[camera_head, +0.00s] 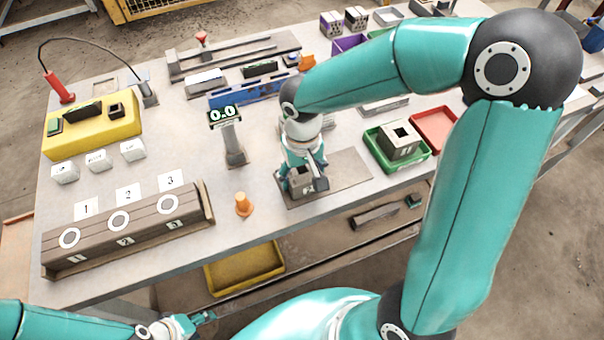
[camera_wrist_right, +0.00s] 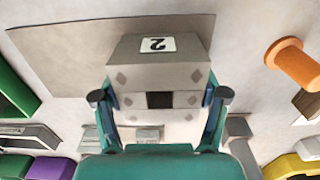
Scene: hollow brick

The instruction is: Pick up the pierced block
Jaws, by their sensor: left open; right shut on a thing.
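The pierced block (camera_head: 301,190) is a grey block with a dark square hole in its face and a "2" label, over the grey-brown mat (camera_head: 345,179). My right gripper (camera_head: 304,180) is shut on it from above and covers much of it in the head view. In the right wrist view the block (camera_wrist_right: 155,72) sits between the two fingers of my right gripper (camera_wrist_right: 161,97), one finger on each side. I cannot tell whether it touches the mat. My left gripper (camera_head: 207,317) is open and empty at the bottom left, in front of the table.
A second grey block with a hole (camera_head: 400,138) sits in a green tray (camera_head: 376,151), beside a red tray (camera_head: 434,128). An orange cone (camera_head: 243,204) and a post with a "0.0" display (camera_head: 232,142) stand left of the mat. A numbered rack (camera_head: 128,235) lies front left.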

